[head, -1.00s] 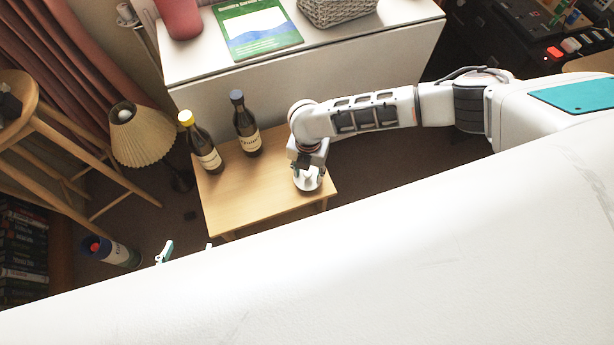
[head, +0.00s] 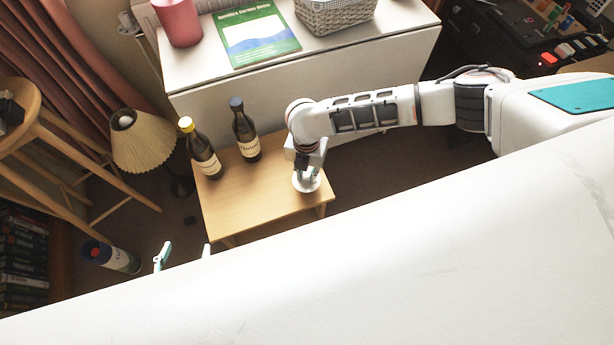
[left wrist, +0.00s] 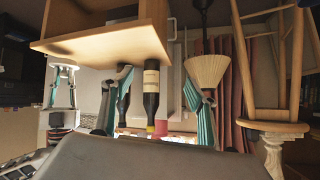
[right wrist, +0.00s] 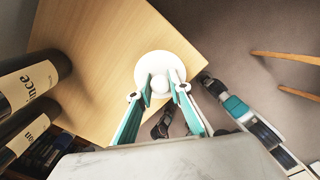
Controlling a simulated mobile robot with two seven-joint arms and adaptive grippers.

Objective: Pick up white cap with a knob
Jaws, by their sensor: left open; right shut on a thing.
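The white cap with a knob (head: 307,187) is a round white disc at the right front corner of the small wooden table (head: 255,196). In the right wrist view the cap (right wrist: 145,68) faces me, its round knob between the two fingers. My right gripper (right wrist: 160,88) is shut on this knob; it also shows from above in the head view (head: 307,175). I cannot tell whether the cap touches the tabletop. My left gripper (head: 185,253) is open and empty, low in front of the table; its fingers also show in the left wrist view (left wrist: 160,100).
Two dark bottles, one with a yellow cap (head: 203,155) and one with a blue cap (head: 245,135), stand on the table left of the right gripper. A pleated lamp (head: 142,142), a wooden stool (head: 75,165) and a blue canister (head: 112,257) are at the left. A white cabinet (head: 250,88) stands behind.

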